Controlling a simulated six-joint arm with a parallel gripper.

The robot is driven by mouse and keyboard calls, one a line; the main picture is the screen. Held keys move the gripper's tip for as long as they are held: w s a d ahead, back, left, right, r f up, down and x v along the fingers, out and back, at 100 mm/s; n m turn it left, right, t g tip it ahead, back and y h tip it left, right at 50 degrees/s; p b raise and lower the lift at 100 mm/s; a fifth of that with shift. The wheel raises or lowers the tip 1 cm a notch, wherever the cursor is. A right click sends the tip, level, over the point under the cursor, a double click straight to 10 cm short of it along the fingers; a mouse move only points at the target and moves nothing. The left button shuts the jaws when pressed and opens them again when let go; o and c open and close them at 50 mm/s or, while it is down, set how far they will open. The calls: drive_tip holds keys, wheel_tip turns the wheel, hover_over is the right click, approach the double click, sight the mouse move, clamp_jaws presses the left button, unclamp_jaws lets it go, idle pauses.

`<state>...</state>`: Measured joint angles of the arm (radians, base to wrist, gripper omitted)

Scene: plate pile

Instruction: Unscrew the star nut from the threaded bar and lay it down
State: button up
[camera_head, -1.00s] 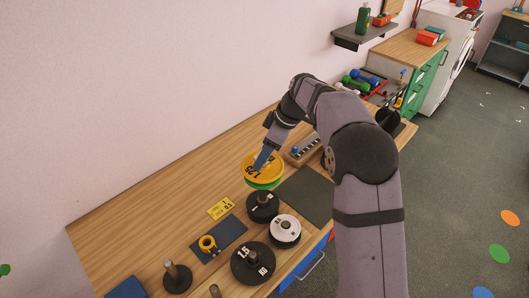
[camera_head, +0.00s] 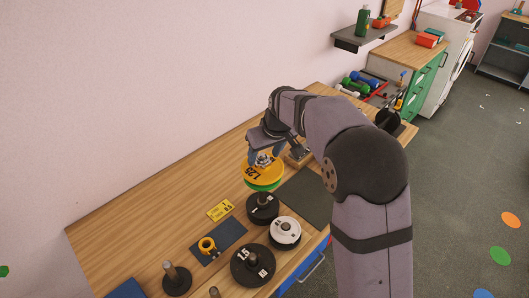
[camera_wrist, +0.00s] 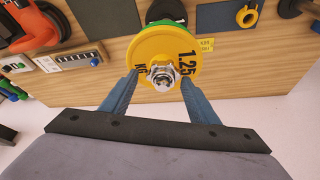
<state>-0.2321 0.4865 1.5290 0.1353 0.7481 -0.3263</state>
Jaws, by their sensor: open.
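The silver star nut (camera_wrist: 160,74) sits at the centre of the yellow 1.25 kg plate (camera_wrist: 150,48). The end of the threaded bar (camera_wrist: 164,83) shows in the middle of the nut; the rest of the bar is hidden. The nut (camera_head: 263,159) and yellow plate (camera_head: 270,174) also show in the head view, with a green plate (camera_head: 262,187) under the yellow one. My gripper (camera_wrist: 160,78) is open, with one blue finger on each side of the nut and visible gaps between. In the head view my gripper (camera_head: 265,155) is just above the plates.
Black plates (camera_head: 262,207) and a white-faced plate (camera_head: 285,231) stand close in front of the pile. A dark mat (camera_head: 305,197) lies clear to the right. A blue mat (camera_head: 218,240) holds a yellow collar (camera_head: 207,245).

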drive_tip(key=m, duration=0.2)
drive_tip(key=m+h, duration=0.1)
drive_tip(key=m, duration=0.1)
drive_tip(key=shift+t+h+p, duration=0.3)
drive_tip(key=shift+p, duration=0.05)
drive_tip(key=m+h, duration=0.1)
drive_tip(key=m, duration=0.1)
drive_tip(key=m+b, duration=0.1)
drive_tip(key=m, duration=0.2)
drive_tip(key=shift+h, duration=0.4)
drive_tip(key=shift+w+a, duration=0.1)
drive_tip(key=c, duration=0.9)
drive_tip(key=shift+f, duration=0.1)
